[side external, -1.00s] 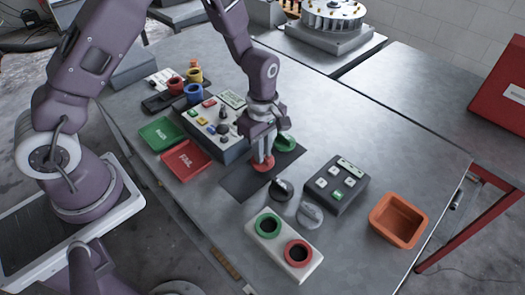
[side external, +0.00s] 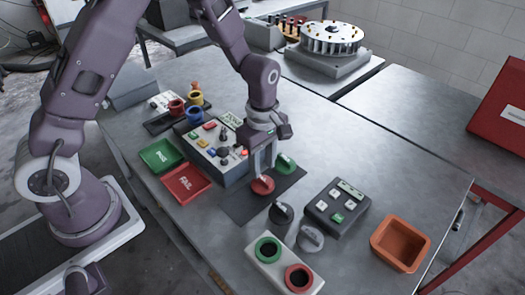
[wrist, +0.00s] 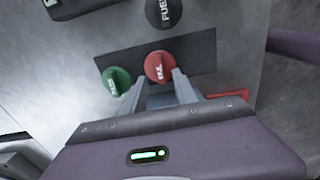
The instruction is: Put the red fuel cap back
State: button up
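The red fuel cap (side external: 262,186) sits on the dark mat (side external: 240,207); it also shows in the wrist view (wrist: 159,66). My gripper (side external: 263,172) is above it, pointing down. In the wrist view my two fingers (wrist: 158,78) are apart, one on each side of the red cap's near edge. I see no firm contact with the cap. A green cap (side external: 286,163) lies beside it on the mat. The white block (side external: 270,268) at the front has a green-ringed hole and a red-ringed hole (side external: 298,278), both uncovered.
A black cap (side external: 281,213) and a grey cap (side external: 310,238) stand between the mat and the block. A dark button box (side external: 337,206) and an orange bin (side external: 400,243) are to the right. A control panel (side external: 216,152) and green and red trays (side external: 187,184) are to the left.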

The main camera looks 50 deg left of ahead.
aim_at(263, 178)
jog(key=s+a+r+m+t, duration=0.1)
jog(key=s+r+m, duration=0.3)
jog(key=r, duration=0.6)
jog(key=s+a+r+m+t, duration=0.1)
jog(key=s+r+m, duration=0.25)
jog(key=r, duration=0.65)
jog(key=s+a+r+m+t, duration=0.1)
jog(key=s+m, duration=0.4)
jog(key=s, duration=0.2)
jog(key=s+r+m+t, duration=0.2)
jog(key=s+m, duration=0.3)
jog(key=s, duration=0.2)
jog(key=shift+a+r+t, duration=0.3)
jog(key=shift+a, duration=0.05)
jog(key=shift+s+m, duration=0.1)
jog(key=shift+m, duration=0.15)
